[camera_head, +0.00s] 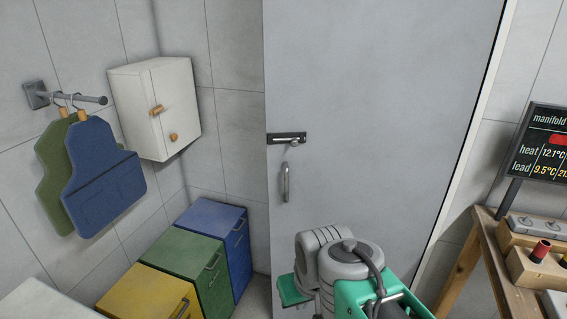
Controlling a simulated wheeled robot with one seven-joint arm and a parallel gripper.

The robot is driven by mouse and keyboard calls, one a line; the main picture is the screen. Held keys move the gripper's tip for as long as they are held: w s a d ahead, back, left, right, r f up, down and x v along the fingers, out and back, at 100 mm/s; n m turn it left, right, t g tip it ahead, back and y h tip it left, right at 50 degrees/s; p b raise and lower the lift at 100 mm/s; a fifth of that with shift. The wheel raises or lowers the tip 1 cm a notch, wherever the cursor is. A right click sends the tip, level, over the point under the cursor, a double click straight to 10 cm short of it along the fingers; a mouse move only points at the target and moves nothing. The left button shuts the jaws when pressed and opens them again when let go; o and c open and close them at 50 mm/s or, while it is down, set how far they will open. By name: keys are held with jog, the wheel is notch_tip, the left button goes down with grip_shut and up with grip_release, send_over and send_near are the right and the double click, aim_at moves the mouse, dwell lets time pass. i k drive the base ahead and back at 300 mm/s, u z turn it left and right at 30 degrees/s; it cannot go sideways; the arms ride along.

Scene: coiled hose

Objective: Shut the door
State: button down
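The door (370,100) is a tall, plain grey panel filling the middle of the head view. A dark latch plate with a small lever (287,138) and a silver pull handle (286,182) are near its left edge. A pale frame strip (468,150) runs along its right edge. No frame shows along the left edge, which overlaps the tiled wall, so the door appears to stand swung out. Its lower part is hidden by my grey and green arm. My gripper's fingers are not visible.
Blue (222,235), green (190,262) and yellow (145,292) cabinets stand left of the door. A white wall cabinet (155,105) and hanging aprons (95,180) are above. A wooden bench (487,240) with a display (545,140) stands at right.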

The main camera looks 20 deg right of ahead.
aim_at(382, 94)
jog(key=u, duration=0.4)
jog(key=i, duration=1)
jog(key=z, duration=0.45)
